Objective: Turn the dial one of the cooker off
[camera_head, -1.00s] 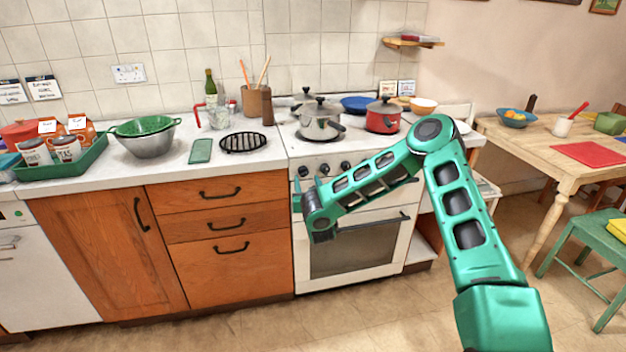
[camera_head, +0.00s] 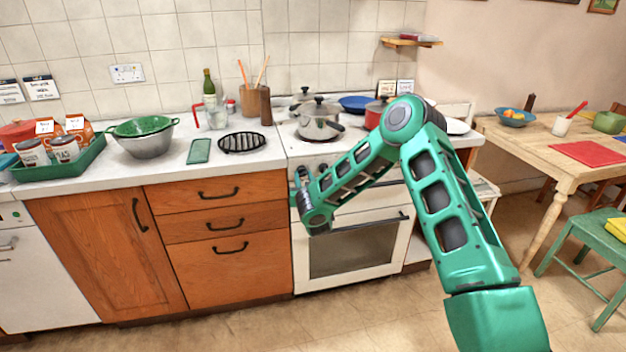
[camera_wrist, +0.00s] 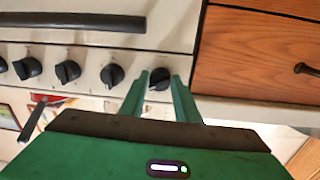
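The white cooker (camera_head: 350,250) stands in the middle of the head view. Its row of black dials shows in the wrist view, which is upside down. The end dial (camera_wrist: 160,78), nearest the wooden drawers, sits between the two green fingertips of my gripper (camera_wrist: 161,74). The fingers are apart, one on each side of this dial; I cannot tell whether they touch it. A second dial (camera_wrist: 112,75) is just left of the fingers in the wrist view. In the head view my arm hides most of the dials, and my gripper (camera_head: 299,182) is at the cooker's left front.
A steel pot (camera_head: 319,125) stands on the hob, and a red pot (camera_head: 374,114) is partly behind my arm. The oven handle (camera_wrist: 72,20) runs close to the dials. Wooden drawers (camera_head: 225,225) adjoin the cooker. The floor in front is clear.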

